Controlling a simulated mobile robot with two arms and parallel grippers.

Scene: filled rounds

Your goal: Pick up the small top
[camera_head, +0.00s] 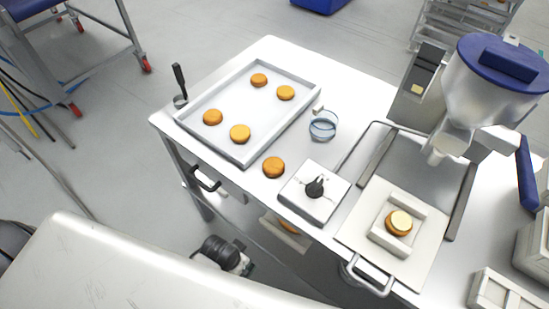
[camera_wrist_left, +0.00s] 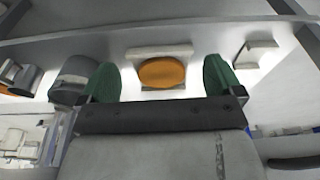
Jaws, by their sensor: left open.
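A small orange-brown round top (camera_wrist_left: 162,72) lies on a pale surface in the left wrist view, against a white block (camera_wrist_left: 158,50). In the head view an orange round (camera_head: 289,227), partly hidden by the table edge, shows on a lower level; it looks like the same one. My left gripper (camera_wrist_left: 161,82) has two green fingers, spread apart, one on each side of the round in the picture, with nothing held. How far the round is beyond the fingertips is hard to tell. In the head view a dark and white part of my left arm shows below the table edge. My right gripper is out of view.
The table edge overhangs the lower level.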

